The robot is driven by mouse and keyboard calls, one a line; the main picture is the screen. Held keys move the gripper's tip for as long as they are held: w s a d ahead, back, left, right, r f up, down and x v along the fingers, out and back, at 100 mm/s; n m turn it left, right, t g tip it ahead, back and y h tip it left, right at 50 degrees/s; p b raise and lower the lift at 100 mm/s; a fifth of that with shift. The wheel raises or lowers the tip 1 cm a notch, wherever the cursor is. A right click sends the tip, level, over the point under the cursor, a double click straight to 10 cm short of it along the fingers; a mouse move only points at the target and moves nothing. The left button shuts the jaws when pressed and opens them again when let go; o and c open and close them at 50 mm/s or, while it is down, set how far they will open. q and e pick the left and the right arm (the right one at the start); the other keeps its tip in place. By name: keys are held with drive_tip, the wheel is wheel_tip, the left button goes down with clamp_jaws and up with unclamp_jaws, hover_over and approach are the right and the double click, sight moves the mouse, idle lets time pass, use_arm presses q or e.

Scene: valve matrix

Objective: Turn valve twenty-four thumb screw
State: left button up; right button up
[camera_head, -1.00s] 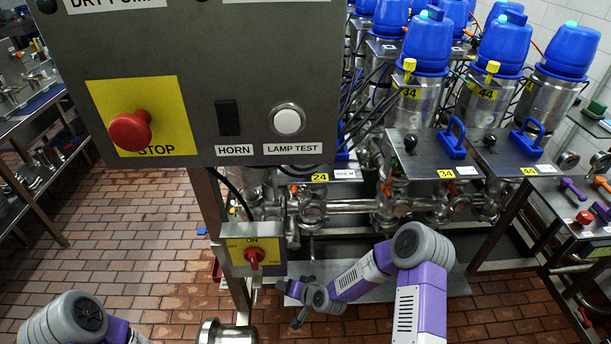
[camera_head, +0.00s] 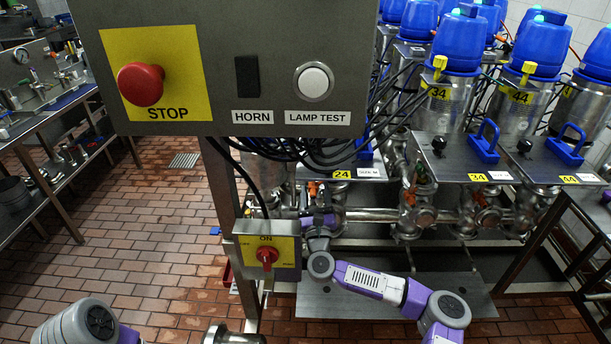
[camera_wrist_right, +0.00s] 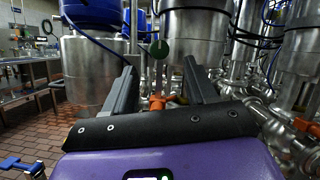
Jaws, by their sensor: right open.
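The valve twenty-four plate carries a yellow "24" label (camera_head: 342,174) in the head view. Below it is an orange thumb screw (camera_head: 313,189) on the steel valve. My right gripper (camera_head: 311,206) is just below that screw; its fingertips are hard to make out there. In the right wrist view my right gripper (camera_wrist_right: 160,66) is open, its two dark fingers apart. An orange thumb screw (camera_wrist_right: 158,102) shows between the fingers, and the gripper is not closed on it. My left arm shows at the lower left, with its gripper out of the picture.
A grey control box with a red STOP button (camera_head: 141,84) hangs in front at upper left. A red rotary switch (camera_head: 267,257) stands left of my right arm. Valves with labels 34 (camera_head: 478,177) and 44 (camera_head: 570,179) stand to the right. Steel pipes surround the gripper.

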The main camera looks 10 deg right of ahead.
drive_tip(key=shift+b+x, duration=0.3)
drive_tip(key=shift+x, duration=3.4)
drive_tip(key=shift+c, duration=0.3)
drive_tip(key=c, duration=1)
